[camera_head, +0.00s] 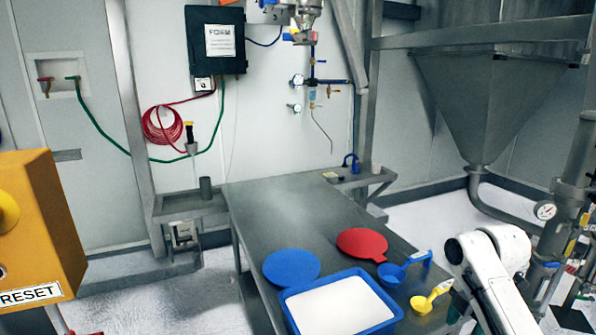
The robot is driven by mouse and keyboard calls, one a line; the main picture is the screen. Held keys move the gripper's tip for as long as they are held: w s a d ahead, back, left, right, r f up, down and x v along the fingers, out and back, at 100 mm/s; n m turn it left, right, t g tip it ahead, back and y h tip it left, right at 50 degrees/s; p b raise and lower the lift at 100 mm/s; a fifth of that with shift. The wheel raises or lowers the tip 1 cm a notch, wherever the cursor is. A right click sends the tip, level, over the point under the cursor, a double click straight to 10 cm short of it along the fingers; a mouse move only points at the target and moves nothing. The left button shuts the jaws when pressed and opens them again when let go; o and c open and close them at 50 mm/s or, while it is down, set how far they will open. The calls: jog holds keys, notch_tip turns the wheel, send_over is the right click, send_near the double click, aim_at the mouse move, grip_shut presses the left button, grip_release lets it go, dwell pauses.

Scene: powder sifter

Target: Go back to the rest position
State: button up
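My white arm (492,262) shows at the lower right, bent beside the table's right edge. I cannot make out my gripper's fingers; the arm runs out of the bottom of the picture. A blue tray (392,314) filled with white powder (340,306) stands at the near end of the metal table (275,215). A blue scoop (392,273) and a yellow scoop (422,304) lie to the right of the tray, apart from my visible arm links. A round blue lid (291,267) and a round red sieve or lid (362,243) lie behind the tray.
An orange box marked RESET (35,230) stands at the left front. A large metal hopper (485,95) and pipework with a gauge (545,211) stand at the right, close to my arm. The far part of the table is clear. Open floor (160,310) shows at the left.

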jog(key=s+a+f+m+y, duration=0.2)
jog(key=s+a+f+m, duration=0.7)
jog(key=s+a+f, duration=0.45)
jog(key=s+d+f+m+h, duration=0.1)
jog(key=s+m, duration=0.5)
jog(key=s, duration=0.6)
jog(key=s+d+f+m+h, duration=0.1)
jog(key=s+d+m, duration=0.3)
jog(key=s, duration=0.9)
jog(key=m, duration=0.2)
jog(key=shift+d+f+m+t+h, duration=0.2)
jog(key=shift+m+t+h, duration=0.1)
jog(key=shift+t+h, duration=0.1)
